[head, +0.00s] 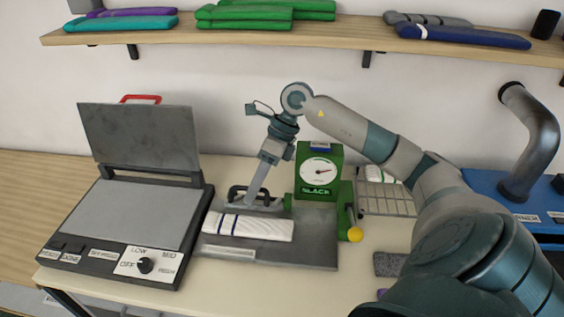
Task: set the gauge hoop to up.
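A dark hoop (236,193), which looks like the gauge hoop, stands low at the back of a dark grey plate (318,248), left of a green gauge box (331,170). The box has a white round dial and a label reading SLACK. My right gripper (254,200) comes down from above at the hoop, its fingers overlapping it in the head view. The fingers show edge-on, so I cannot tell whether they are open, shut or touching the hoop. My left gripper is not in view.
A folded white knit with dark stripes (262,228) lies on the plate. An open press (122,215) with a raised lid stands at left. A yellow-knobbed lever (354,234) and a wire rack (385,204) are at right. A shelf (350,38) runs above.

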